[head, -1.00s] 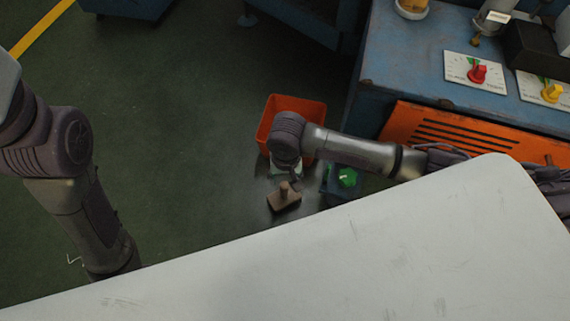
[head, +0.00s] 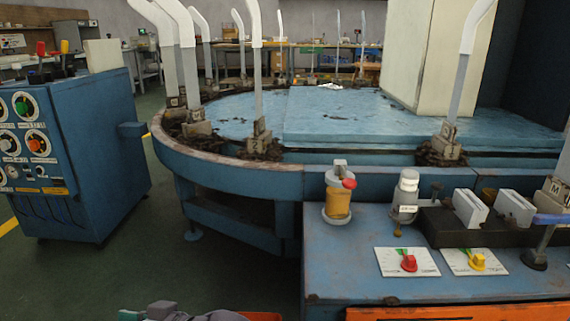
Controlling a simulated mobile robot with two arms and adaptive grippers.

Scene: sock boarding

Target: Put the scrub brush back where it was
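No scrub brush shows in the head view now. Neither of my grippers is in view. Only a grey-purple piece of what looks like my own arm (head: 165,311) shows at the bottom edge, left of centre. What that arm holds, if anything, lies below the picture.
A blue machine table (head: 245,180) with white posts fills the middle. A blue bench (head: 350,270) at right carries an amber-filled jar (head: 338,200), a red knob (head: 408,262) and a yellow knob (head: 477,261). A blue control cabinet (head: 85,110) stands left. Green floor between is clear.

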